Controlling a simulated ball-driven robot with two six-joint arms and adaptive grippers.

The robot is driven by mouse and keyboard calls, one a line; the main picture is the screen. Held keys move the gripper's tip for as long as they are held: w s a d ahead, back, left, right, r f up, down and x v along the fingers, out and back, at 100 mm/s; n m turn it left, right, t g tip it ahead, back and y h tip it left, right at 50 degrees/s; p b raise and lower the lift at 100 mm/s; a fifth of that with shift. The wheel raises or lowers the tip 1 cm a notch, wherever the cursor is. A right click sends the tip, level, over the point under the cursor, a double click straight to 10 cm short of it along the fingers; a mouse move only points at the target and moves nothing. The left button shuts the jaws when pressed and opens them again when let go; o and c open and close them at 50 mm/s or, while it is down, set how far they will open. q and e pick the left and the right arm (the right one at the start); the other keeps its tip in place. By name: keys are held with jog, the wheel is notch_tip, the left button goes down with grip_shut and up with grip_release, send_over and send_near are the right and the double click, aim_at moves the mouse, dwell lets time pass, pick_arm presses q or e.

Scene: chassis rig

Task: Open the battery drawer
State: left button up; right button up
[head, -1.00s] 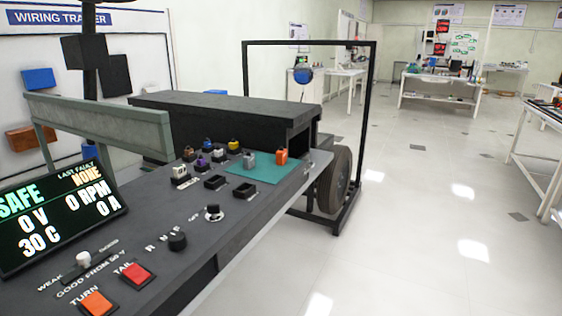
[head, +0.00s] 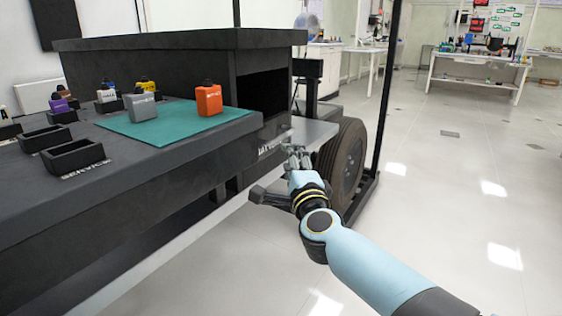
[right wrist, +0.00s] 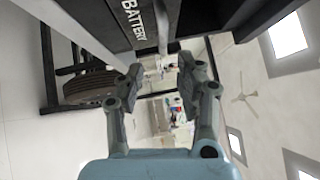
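The battery drawer's dark front, lettered BATTERY (right wrist: 134,18), is at the top of the right wrist view. In the head view the partly covered lettering (head: 270,146) is at the right end of the bench. A pale grey bar (right wrist: 162,32), which looks like the handle, stands out beside the lettering. My right gripper (head: 297,152) is close in front of the drawer front. In the right wrist view its two fingers (right wrist: 158,82) are apart with nothing between them, and the bar is just beyond their tips. I cannot see how far the drawer is out. My left gripper is out of view.
An orange block (head: 209,100) and a grey block (head: 140,105) stand on a green mat (head: 175,125) on the bench. Empty black sockets (head: 75,158) are at left. A wheel (head: 343,165) and a black frame post (head: 385,90) are just right of my gripper. The floor at right is clear.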

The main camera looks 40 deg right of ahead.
aim_at(283, 136)
jog(key=b+x, duration=0.1)
jog(key=x, duration=0.8)
jog(key=shift+w+d+r+b, duration=0.2)
jog(key=shift+w+b, duration=0.15)
jog(key=shift+b, duration=0.05)
jog(key=shift+w+d+r, duration=0.1)
jog(key=shift+w+d, duration=0.05)
jog(key=shift+w, duration=0.25)
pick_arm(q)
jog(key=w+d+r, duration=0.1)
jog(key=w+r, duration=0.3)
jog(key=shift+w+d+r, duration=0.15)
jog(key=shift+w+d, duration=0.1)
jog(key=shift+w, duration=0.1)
pick_arm(e)
jog(key=shift+c, duration=0.2)
grip_shut()
